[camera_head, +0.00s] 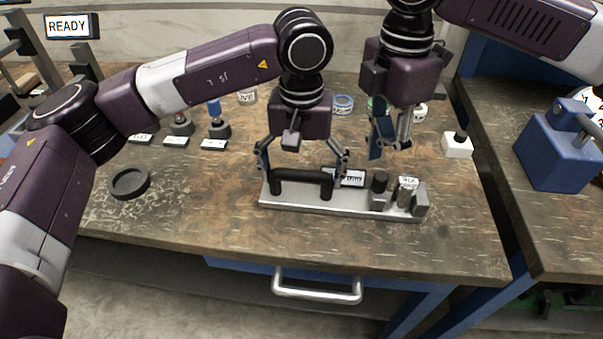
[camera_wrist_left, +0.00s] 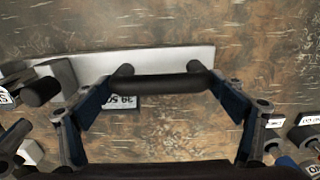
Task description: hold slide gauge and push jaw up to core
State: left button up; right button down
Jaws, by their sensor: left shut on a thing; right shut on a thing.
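The slide gauge (camera_head: 290,200) is a long pale metal plate lying near the table's front. Its black bar handle (camera_head: 300,176) is at the left end. My left gripper (camera_head: 304,168) is shut on this handle, its fingers at the two ends; the left wrist view also shows the handle (camera_wrist_left: 160,84). The sliding jaw (camera_head: 379,190), a grey block with a black knob, stands toward the right. A grey labelled core (camera_head: 406,192) stands between it and the grey end block (camera_head: 421,200). My right gripper (camera_head: 392,146) is shut above the jaw; what it holds is unclear.
A black ring dish (camera_head: 129,183) lies left of the gauge. Several labels and small blue-topped stands (camera_head: 217,124) are behind. A white block with black knob (camera_head: 457,145) is at right. A blue device (camera_head: 558,150) stands on the right bench.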

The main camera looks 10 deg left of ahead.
pick_arm(q)
jog(key=o, duration=1.9)
